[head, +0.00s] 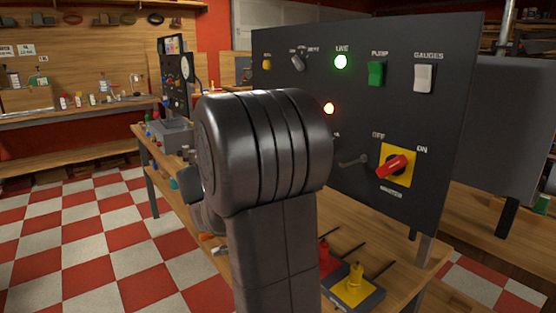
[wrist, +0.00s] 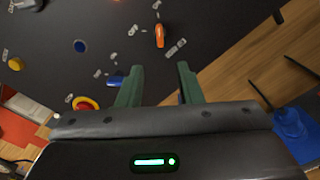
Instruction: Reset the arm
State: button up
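My arm fills the middle of the head view, a dark grey ribbed joint (head: 265,145) above a square link, and it covers part of the black control panel (head: 465,75). My gripper cannot be made out in the head view. In the wrist view my gripper (wrist: 160,68) has its two green fingers apart, with nothing seen between them but the dark panel face and some wood behind. The panel (wrist: 115,25) lies beyond the fingertips; I cannot tell the distance.
The panel carries a red rotary handle (head: 394,167) on a yellow plate, a lit green lamp (head: 341,62), an orange lamp (head: 329,108), a green switch (head: 376,73) and a white switch (head: 424,77). A yellow-topped box (head: 353,288) sits below. Checkered floor (head: 100,235) is open at left.

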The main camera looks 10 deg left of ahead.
jog(key=x, duration=1.4)
jog(key=shift+b, duration=0.4)
jog(key=shift+s, duration=0.1)
jog(key=v, duration=1.3)
jog(key=w+d+n+p, duration=0.9)
jog(key=n+p, duration=0.6)
jog(key=p, duration=1.1)
jog(key=shift+n+p, duration=0.35)
jog(key=shift+n, duration=0.05)
jog(key=shift+d, duration=0.15)
